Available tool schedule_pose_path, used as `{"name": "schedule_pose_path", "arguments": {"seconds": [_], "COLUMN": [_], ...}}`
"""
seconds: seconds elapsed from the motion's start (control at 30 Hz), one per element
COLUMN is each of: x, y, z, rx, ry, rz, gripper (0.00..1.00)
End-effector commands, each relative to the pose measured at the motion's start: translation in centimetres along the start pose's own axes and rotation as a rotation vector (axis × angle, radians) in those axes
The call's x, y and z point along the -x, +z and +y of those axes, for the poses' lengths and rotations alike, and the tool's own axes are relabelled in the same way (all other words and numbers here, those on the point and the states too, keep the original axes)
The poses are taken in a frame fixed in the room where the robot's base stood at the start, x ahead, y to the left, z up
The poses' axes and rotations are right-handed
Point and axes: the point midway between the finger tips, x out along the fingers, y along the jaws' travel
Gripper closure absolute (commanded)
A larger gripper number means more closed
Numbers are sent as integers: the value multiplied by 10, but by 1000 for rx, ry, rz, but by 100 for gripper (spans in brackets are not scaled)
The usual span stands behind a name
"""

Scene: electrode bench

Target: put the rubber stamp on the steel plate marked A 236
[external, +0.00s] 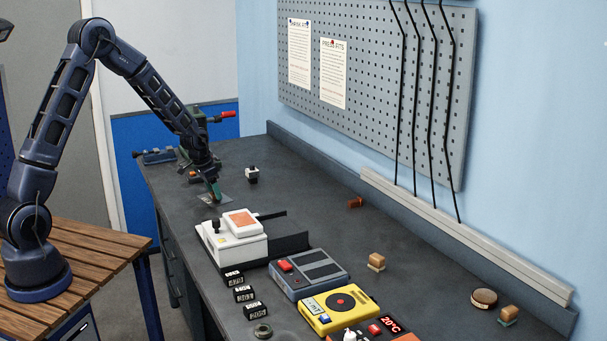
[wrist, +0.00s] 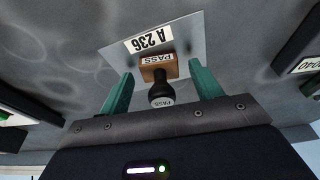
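The rubber stamp (wrist: 158,69) has a wooden block lettered PASS and a black knob handle. In the wrist view it appears to stand on the steel plate (wrist: 190,45), just below the label A 236. My gripper (wrist: 160,88) has its teal fingers spread, one on each side of the stamp, with a visible gap on both sides. In the external view my gripper (external: 215,192) is low over the plate (external: 205,199) on the dark bench. The stamp is not clearly visible there, being behind the fingers.
A black-and-white block (external: 252,175) stands right of the plate. A white device with an orange top (external: 240,238) is nearer the camera. A green vise (external: 200,125) is behind. Wooden-topped blocks (external: 376,262) and a round tin (external: 484,297) lie farther right. Bare bench surrounds the plate.

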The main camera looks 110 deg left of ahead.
Motion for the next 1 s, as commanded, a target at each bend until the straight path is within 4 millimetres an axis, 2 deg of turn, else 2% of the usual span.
{"name": "schedule_pose_path", "arguments": {"seconds": [0.17,0.33,0.8,1.0], "x": [1,13,92,115], "y": [0,-1,-1,-1], "z": [0,0,0,0], "rx": [0,0,0,-1], "ry": [0,-1,-1,-1], "rz": [0,2,3,1], "gripper": [36,36,36,36]}}
